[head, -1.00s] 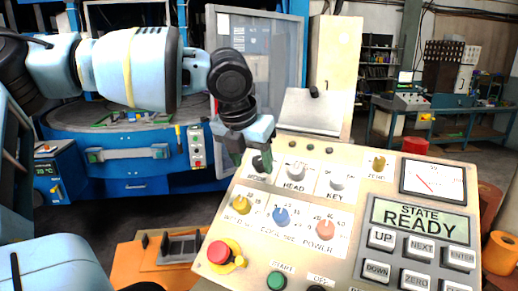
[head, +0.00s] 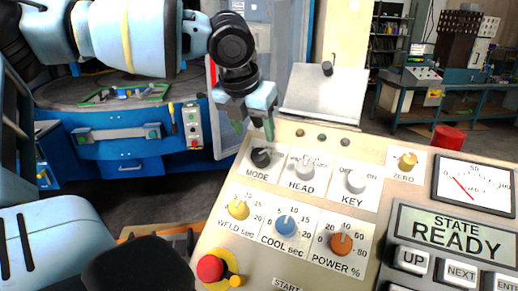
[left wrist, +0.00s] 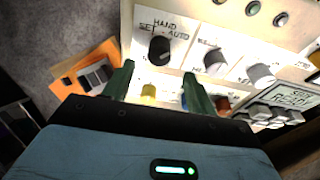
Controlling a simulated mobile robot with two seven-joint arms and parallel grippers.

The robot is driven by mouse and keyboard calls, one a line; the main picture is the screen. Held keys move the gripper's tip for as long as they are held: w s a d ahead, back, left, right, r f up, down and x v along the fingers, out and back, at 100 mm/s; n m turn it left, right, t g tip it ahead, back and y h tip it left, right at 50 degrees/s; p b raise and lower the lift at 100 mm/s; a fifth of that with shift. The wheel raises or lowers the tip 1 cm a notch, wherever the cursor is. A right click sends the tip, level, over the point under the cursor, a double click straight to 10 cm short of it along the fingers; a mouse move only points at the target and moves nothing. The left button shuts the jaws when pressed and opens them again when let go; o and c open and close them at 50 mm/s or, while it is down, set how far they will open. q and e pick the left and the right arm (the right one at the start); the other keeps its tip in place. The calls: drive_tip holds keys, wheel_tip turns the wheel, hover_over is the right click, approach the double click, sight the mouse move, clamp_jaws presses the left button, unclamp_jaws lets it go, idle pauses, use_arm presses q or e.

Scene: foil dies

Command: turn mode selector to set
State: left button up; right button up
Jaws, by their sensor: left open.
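The mode selector is a black round knob (head: 262,157) on a white plate marked MODE, at the upper left of the beige control panel (head: 330,136). In the left wrist view the knob (left wrist: 160,50) has the labels SET, HAND and AUTO around it. SET is on its left; where its pointer stands is too small to tell. My left gripper (head: 253,130) is open and empty, just behind and above the knob in the head view. In the left wrist view its green fingertips (left wrist: 158,72) are apart, with the knob beyond the gap between them. My right gripper is not in view.
The grey HEAD knob (head: 304,168) and KEY knob (head: 355,181) stand to the right. The yellow weld knob (head: 238,209) and blue cool knob (head: 286,226) are below. A red emergency button (head: 210,268) sits at the panel's lower left.

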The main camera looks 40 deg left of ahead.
sight(259, 152)
use_arm(q)
drive_tip(key=x, duration=0.7)
drive_tip(key=shift+w+a+f, duration=0.1)
drive_tip(key=shift+w+f, duration=0.05)
drive_tip(key=shift+f, duration=0.15)
drive_tip(key=c, duration=1)
